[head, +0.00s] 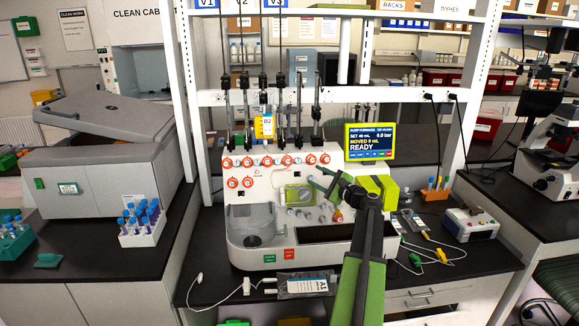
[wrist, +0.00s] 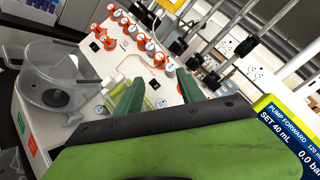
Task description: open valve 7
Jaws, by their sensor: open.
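The cell processor (head: 240,205) stands on the bench with a row of round white valves with orange-red handles (head: 267,161) across its upper panel. More valves sit lower on the panel. The valve numbers are too small to read, so I cannot tell which is valve 7. In the wrist view, the valve row (wrist: 131,29) runs down to the right, towards the space beyond my fingers. My gripper (head: 322,183) is in front of the panel's right part, open and empty. In the wrist view, my gripper's two green fingers (wrist: 160,93) are apart, pointing at the panel, which they partly hide.
A lit display (head: 370,142) reads READY, with 0 mL moved. A clear round bowl (head: 252,224) is at the processor's front left. Syringe-like rods and hanging lines (head: 280,100) stand above the valves. A tube rack (head: 141,225) is on the left bench.

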